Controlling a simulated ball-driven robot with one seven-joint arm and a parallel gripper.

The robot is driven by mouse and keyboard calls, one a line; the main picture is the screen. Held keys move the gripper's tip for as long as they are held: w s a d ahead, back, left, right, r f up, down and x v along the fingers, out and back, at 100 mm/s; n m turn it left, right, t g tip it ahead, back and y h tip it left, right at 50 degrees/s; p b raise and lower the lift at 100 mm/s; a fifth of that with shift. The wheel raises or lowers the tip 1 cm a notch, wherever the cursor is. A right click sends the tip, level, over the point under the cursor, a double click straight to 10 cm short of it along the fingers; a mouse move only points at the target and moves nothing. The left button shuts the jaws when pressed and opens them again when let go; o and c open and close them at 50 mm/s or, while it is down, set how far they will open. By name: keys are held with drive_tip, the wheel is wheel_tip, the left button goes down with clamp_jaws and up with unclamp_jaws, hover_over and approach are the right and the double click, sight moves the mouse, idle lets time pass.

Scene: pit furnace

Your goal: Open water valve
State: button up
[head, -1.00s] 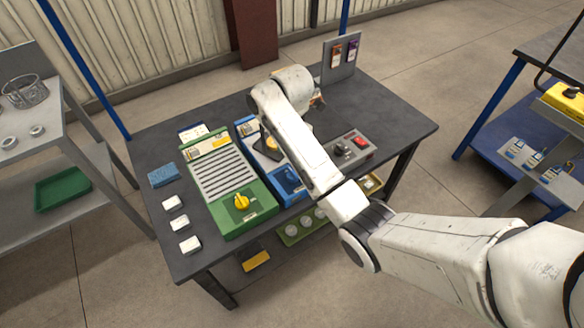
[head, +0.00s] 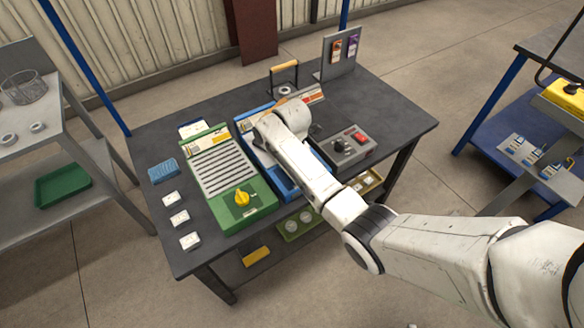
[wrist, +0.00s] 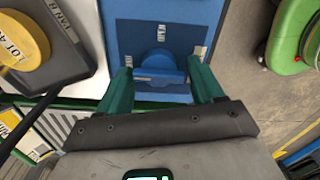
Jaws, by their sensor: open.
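A blue unit (head: 243,128) stands on the dark table, and my arm covers its middle and front in the head view. In the wrist view, a blue panel (wrist: 125,35) carries a round blue valve knob with a bar-shaped handle (wrist: 158,70) and small white labels, which I cannot read surely. My gripper (wrist: 160,72) has its two green fingers apart, one on each side of the knob's handle. I cannot tell whether either finger touches it. In the head view my fingers are hidden behind my wrist.
A green unit with a yellow knob (head: 242,197) stands left of the blue one. A grey control box (head: 346,147) with a red button is to the right. In the wrist view a dark plate with a yellow disc (wrist: 25,45) is close at left. White blocks (head: 180,218) line the left edge.

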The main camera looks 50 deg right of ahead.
drive_tip(key=c, duration=0.8)
drive_tip(key=shift+o, duration=0.2)
drive_tip(key=shift+m, duration=0.3)
drive_tip(key=m+p, duration=0.2)
drive_tip(key=m, duration=0.1)
drive_tip(key=shift+r, duration=0.1)
drive_tip(key=m+p, duration=0.1)
drive_tip(key=m, duration=0.4)
drive_tip(key=shift+w+p, duration=0.15)
drive_tip(key=shift+p, duration=0.2)
drive_tip(key=m+p, duration=0.1)
drive_tip(key=m, duration=0.3)
drive_tip(key=shift+m, duration=0.3)
drive_tip(key=m, duration=0.4)
drive_tip(key=shift+d+m, duration=0.15)
drive_tip(key=shift+m, duration=0.15)
